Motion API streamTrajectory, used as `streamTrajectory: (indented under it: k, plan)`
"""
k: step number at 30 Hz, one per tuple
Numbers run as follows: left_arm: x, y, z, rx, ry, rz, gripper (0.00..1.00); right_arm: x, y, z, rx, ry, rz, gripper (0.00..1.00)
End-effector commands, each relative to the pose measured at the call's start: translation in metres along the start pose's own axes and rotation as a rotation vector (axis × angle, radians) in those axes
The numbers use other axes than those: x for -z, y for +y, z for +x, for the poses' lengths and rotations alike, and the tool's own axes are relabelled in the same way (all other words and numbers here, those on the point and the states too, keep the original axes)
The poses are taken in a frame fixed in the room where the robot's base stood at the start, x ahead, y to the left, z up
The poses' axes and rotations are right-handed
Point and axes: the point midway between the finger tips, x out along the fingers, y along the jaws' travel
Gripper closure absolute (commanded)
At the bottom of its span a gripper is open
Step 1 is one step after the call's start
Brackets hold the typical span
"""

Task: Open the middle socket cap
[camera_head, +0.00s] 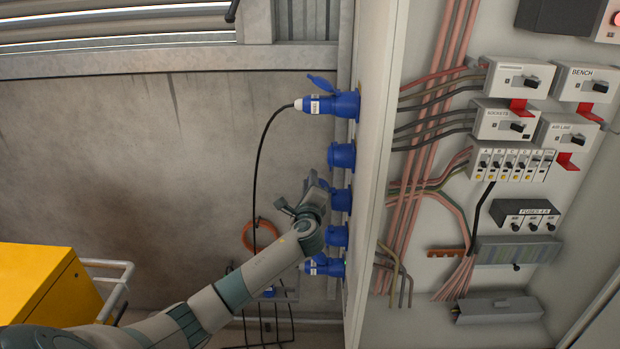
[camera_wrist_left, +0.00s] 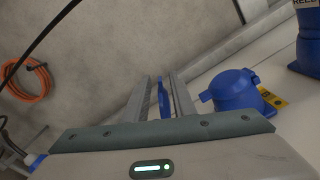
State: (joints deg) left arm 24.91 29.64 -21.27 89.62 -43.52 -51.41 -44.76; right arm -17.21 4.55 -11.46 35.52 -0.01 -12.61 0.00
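A column of blue sockets runs down the left side of the open cabinet. The middle socket (camera_head: 341,199) is the third from the top, partly hidden behind my left gripper. My left gripper (camera_head: 312,188) is at this socket, on its left side. In the left wrist view its two fingers (camera_wrist_left: 162,92) stand apart, with a narrow blue piece (camera_wrist_left: 163,100) between them. It looks like part of the middle cap, and gaps show beside it. The socket above (camera_head: 341,155) has its cap closed; it also shows in the left wrist view (camera_wrist_left: 232,88). My right gripper is not in view.
The top socket (camera_head: 345,104) holds a blue plug with a black cable, its lid raised. Another closed socket (camera_head: 338,236) and a plugged one (camera_head: 328,267) sit below. An orange coil (camera_head: 258,236) hangs on the wall. A yellow box (camera_head: 40,285) stands lower left.

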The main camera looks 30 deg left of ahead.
Motion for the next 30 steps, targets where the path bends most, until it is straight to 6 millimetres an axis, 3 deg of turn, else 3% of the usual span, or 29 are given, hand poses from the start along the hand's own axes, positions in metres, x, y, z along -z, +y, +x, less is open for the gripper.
streamTrajectory:
  k: [14, 15, 18, 30]
  plan:
    - [0.0001, 0.0, 0.0099, 0.0, 0.0, 0.0, 0.77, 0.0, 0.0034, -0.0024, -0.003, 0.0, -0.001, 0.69]
    - [0.0001, -0.0001, 0.0098, 0.0, 0.0, 0.0, 0.79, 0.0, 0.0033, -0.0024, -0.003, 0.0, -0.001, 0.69]
    - [0.0001, 0.0, 0.0097, 0.0, 0.0, 0.0, 1.0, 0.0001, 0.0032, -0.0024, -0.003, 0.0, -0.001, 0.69]
    - [0.0001, 0.0002, 0.0096, 0.0, 0.0, 0.0, 1.0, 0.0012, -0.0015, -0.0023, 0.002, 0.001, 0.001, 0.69]
